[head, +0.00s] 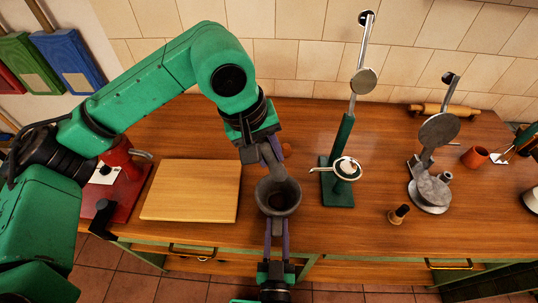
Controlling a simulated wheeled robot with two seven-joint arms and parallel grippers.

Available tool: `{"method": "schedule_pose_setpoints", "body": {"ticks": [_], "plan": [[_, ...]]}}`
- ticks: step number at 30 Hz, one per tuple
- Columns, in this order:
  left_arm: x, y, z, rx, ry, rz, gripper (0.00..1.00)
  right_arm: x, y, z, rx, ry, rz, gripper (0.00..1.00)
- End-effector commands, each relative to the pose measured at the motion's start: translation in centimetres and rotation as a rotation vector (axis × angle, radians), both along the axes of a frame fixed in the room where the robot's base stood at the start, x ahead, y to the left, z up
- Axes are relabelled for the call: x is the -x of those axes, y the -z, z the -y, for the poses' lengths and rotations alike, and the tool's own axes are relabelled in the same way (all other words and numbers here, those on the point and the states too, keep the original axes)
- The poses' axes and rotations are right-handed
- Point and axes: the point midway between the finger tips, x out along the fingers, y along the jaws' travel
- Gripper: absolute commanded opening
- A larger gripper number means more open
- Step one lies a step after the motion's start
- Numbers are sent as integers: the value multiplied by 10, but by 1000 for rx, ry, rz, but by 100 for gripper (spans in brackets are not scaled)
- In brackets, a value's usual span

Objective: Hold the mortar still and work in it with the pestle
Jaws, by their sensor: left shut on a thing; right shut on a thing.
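The dark grey mortar (278,199) stands upright on the wooden counter, its dark bowl facing up. My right gripper (277,226) comes in from the near side, its two fingers shut on the mortar's body. My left gripper (274,168) reaches down from above at the mortar's far rim. It is shut on the pestle, a grey piece between its fingers that I can barely make out. The fingers and the rim hide most of it, and I cannot tell whether it touches the bowl.
A wooden board (190,190) lies to the left, beside a red tool on a red base (113,190). A green-posted stand (340,150) is close to the right. Further right are a small wooden tool (398,214), a grey metal press (430,190) and an orange cup (475,157).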

Motion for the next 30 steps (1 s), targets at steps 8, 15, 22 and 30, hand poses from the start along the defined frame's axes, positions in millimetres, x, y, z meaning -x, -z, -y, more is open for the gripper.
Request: {"method": "schedule_pose_setpoints", "body": {"ticks": [8,15,22,30], "plan": [[0,0,0,1,0,0,0,0,1,0,1,0,-2,50],[0,0,0,1,0,0,0,0,0,0,1,0,-1,70],[0,0,0,1,0,1,0,11,1,0,1,-2,-3,70],[0,0,0,1,0,1,0,81,1,1,3,-3,-5,70]]}}
